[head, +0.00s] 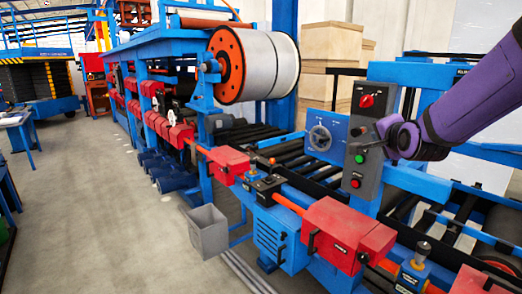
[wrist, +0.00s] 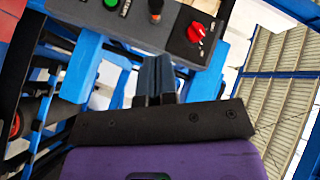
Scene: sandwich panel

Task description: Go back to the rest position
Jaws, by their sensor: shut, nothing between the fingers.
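My gripper (head: 372,140) is at the end of my purple arm, on the right in the head view. It is right in front of the grey control panel (head: 362,172). In the wrist view, the two fingers of my gripper (wrist: 154,78) are together with nothing between them, pointing at the panel's lower edge (wrist: 125,27). The panel carries a red rotary switch (head: 366,101), which also shows in the wrist view (wrist: 196,32), a green button (head: 360,159) and a red button (head: 355,183). I cannot tell whether the fingers touch the panel.
The blue roller conveyor frame (head: 400,178) with red housings (head: 348,232) runs below my arm. A large white roll (head: 262,68) sits to the left. A grey bin (head: 208,231) stands on the floor. Cardboard boxes (head: 325,75) are behind. The floor at left (head: 90,200) is clear.

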